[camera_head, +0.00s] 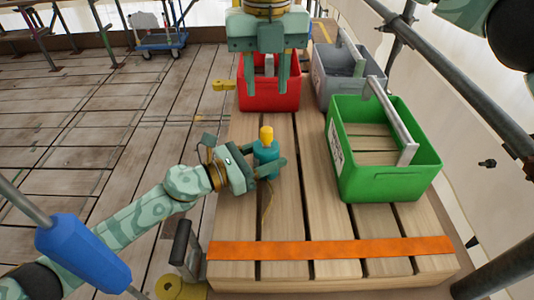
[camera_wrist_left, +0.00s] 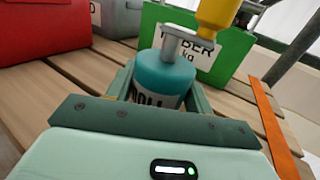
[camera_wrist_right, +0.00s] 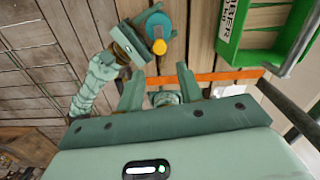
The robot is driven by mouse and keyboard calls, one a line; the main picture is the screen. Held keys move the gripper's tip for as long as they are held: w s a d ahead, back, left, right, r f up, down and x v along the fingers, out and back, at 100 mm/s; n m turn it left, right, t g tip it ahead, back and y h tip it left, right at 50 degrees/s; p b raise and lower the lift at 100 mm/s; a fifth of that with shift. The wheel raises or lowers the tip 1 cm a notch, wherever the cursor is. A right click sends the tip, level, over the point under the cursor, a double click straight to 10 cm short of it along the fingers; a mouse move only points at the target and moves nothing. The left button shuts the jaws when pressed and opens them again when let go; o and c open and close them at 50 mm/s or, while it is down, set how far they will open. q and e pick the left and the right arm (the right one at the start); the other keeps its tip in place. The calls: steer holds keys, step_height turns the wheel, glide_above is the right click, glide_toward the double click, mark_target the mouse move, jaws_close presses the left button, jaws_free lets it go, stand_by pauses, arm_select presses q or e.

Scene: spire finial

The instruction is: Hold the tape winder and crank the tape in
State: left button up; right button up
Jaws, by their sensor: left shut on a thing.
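The tape winder (camera_head: 266,155) is a teal drum with a yellow crank knob (camera_head: 266,133) on top. It stands roughly upright over the slatted wooden deck. My left gripper (camera_head: 265,170) is shut around the drum from the left. The left wrist view shows the drum (camera_wrist_left: 161,79) between the fingers, a grey crank arm (camera_wrist_left: 181,38) and the yellow knob (camera_wrist_left: 217,14). My right gripper (camera_head: 269,86) is open and empty, high in the head view, in front of the red bin. The right wrist view shows the winder (camera_wrist_right: 154,24) and knob (camera_wrist_right: 159,47) beyond its fingers.
A red bin (camera_head: 268,101), a grey bin (camera_head: 330,95) and a green bin (camera_head: 385,188) stand on the wooden deck. An orange strap (camera_head: 330,248) crosses its near end. Scaffold tubes (camera_head: 445,80) run along the right. A thin tape hangs below the winder.

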steer(key=shift+c, duration=0.3)
steer(key=shift+f, duration=0.1)
steer(key=c, duration=0.5)
steer(key=shift+w+d+f+m+g+y, duration=0.1)
steer(key=shift+d+f+m+g+y, duration=0.2)
steer(key=shift+f, duration=0.25)
steer(key=shift+d+f+m+g+y, duration=0.2)
steer(key=shift+d+f, duration=0.2)
steer(key=shift+f, duration=0.1)
jaws_close()
step_height(320, 180, down, 6)
steer(key=w+d+m+t+y, duration=0.1)
steer(key=d+m, duration=0.1)
steer(key=m, duration=1.6)
steer(key=shift+w+d+m, duration=0.2)
steer(key=shift+w+m, duration=0.1)
steer(key=shift+f, duration=1.45)
